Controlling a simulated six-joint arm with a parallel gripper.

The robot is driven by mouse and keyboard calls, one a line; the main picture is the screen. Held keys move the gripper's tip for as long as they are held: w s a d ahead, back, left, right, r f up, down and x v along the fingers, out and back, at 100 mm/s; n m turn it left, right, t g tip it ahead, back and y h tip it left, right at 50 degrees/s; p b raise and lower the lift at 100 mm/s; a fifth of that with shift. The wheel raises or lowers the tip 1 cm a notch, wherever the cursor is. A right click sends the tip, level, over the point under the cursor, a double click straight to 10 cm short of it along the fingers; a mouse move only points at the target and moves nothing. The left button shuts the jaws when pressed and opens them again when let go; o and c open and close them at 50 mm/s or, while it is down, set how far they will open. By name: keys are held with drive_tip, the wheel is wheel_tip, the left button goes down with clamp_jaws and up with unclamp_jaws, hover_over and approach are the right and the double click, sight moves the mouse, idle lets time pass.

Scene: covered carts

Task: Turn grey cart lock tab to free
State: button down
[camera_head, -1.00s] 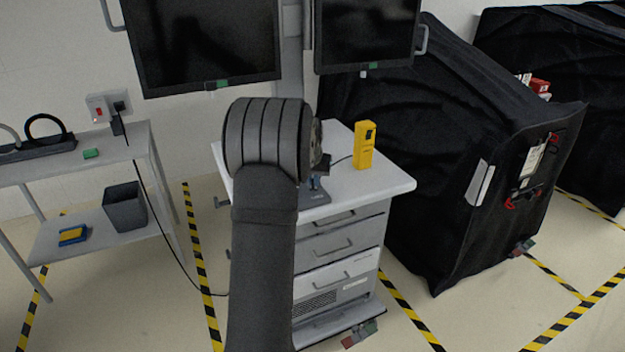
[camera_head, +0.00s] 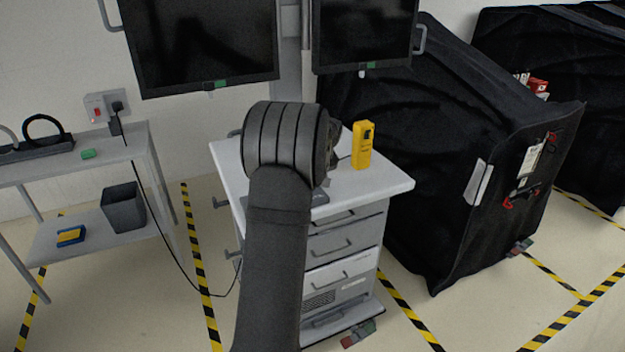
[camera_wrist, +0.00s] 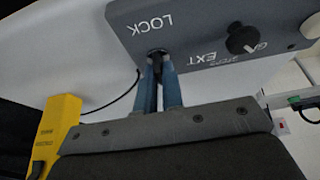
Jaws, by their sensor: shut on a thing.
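The grey cart (camera_head: 397,188) with drawers stands in the middle of the head view, largely behind my arm. In the wrist view its grey panel (camera_wrist: 200,58) shows upside-down "LOCK" and "EXT" lettering. A small dark lock tab (camera_wrist: 157,53) sits beside the word "LOCK". My gripper (camera_wrist: 160,68) has its two blue fingers closed together on this tab, which is mostly hidden between the tips. How far the tab is turned I cannot tell. In the head view my arm hides the fingers and the tab.
A dark round knob (camera_wrist: 241,38) sits on the same panel. A yellow handheld device (camera_head: 362,146) stands on the cart top, close to my wrist. Monitors (camera_head: 205,45) hang above. A black covered cart (camera_head: 430,190) is at right; a side table (camera_head: 75,165) at left.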

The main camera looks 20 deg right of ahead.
idle(0.4)
drive_tip(key=c, duration=1.6)
unclamp_jaws()
drive_tip(key=shift+o, duration=0.2)
drive_tip(key=v, duration=1.7)
drive_tip(key=shift+r, duration=0.25)
drive_tip(key=x, duration=1.7)
drive_tip(key=shift+f, duration=0.25)
drive_tip(key=shift+r, duration=0.1)
